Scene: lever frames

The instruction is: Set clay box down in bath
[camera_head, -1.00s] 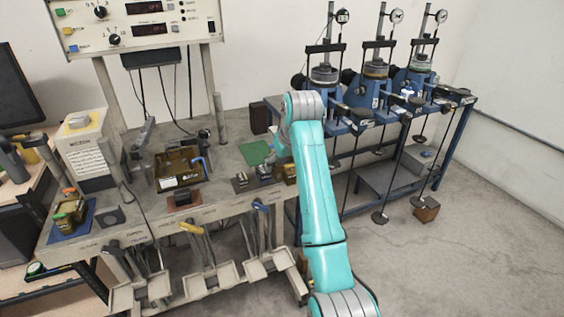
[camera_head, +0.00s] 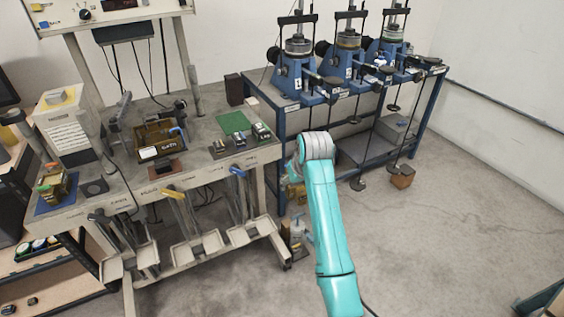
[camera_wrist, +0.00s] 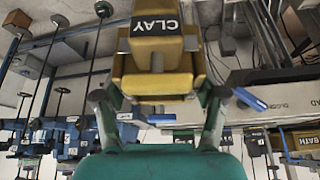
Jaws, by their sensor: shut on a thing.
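The clay box (camera_wrist: 157,52) is yellow-brown with a black CLAY label, seen large in the wrist view. My gripper (camera_wrist: 157,95) is shut on it, one finger on each side. The bath (camera_head: 158,141), an open brown box with a white label, stands on the bench left of my arm in the head view. Its labelled edge also shows at the lower right of the wrist view (camera_wrist: 305,138). In the head view my arm hides most of my gripper and its load, which are clear of the bench, to its right.
Small labelled blocks (camera_head: 228,142) and a green mat (camera_head: 233,122) lie on the bench right of the bath. A white MICZON box (camera_head: 72,125) stands to its left. A blue rack with dial presses (camera_head: 345,60) stands behind my arm.

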